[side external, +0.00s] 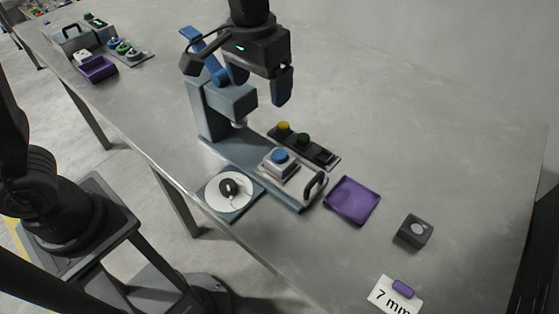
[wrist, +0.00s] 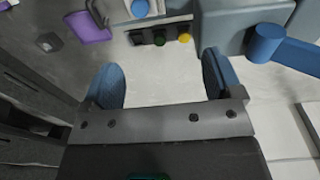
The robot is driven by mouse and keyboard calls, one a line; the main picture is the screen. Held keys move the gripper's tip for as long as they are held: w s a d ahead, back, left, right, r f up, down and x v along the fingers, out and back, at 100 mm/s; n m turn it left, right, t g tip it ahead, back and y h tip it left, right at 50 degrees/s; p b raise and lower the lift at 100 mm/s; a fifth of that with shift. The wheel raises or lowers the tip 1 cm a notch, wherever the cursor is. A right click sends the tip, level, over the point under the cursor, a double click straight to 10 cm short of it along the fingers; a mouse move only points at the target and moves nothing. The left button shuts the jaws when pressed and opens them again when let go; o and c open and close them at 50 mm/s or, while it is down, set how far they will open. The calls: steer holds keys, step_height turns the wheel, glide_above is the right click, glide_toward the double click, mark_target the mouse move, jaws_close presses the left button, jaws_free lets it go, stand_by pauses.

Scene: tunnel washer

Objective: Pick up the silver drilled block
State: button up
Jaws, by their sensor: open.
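A silver block (side external: 279,168) with a round blue top sits on the base of the blue-grey press, in front of its column. Its edge shows at the top of the wrist view (wrist: 140,8). I cannot make out a drilled hole in it. A separate dark grey block (side external: 414,232) with a pale round spot on top lies at the right; it is also in the wrist view (wrist: 48,42).
The press (side external: 209,110) has a blue lever (side external: 205,48) close to my gripper. Beside it are a button strip (side external: 304,145), a purple tray (side external: 352,200), a white disc (side external: 229,193) and a "7 mm" card (side external: 392,298). The table's right rear is clear.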

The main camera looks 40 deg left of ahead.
mark_target(284, 150)
steer(key=shift+g, duration=0.4)
steer(key=d+f, duration=0.1)
steer(key=f, duration=0.4)
steer(key=w+d+f, duration=0.1)
steer(key=f, duration=0.5)
steer(key=d+f, duration=0.1)
steer(key=f, duration=0.4)
steer(key=shift+w+d+f, duration=0.15)
steer(key=shift+w+d, duration=0.15)
steer(key=shift+w, duration=0.05)
steer(key=shift+c, duration=0.2)
steer(key=c, duration=1.1)
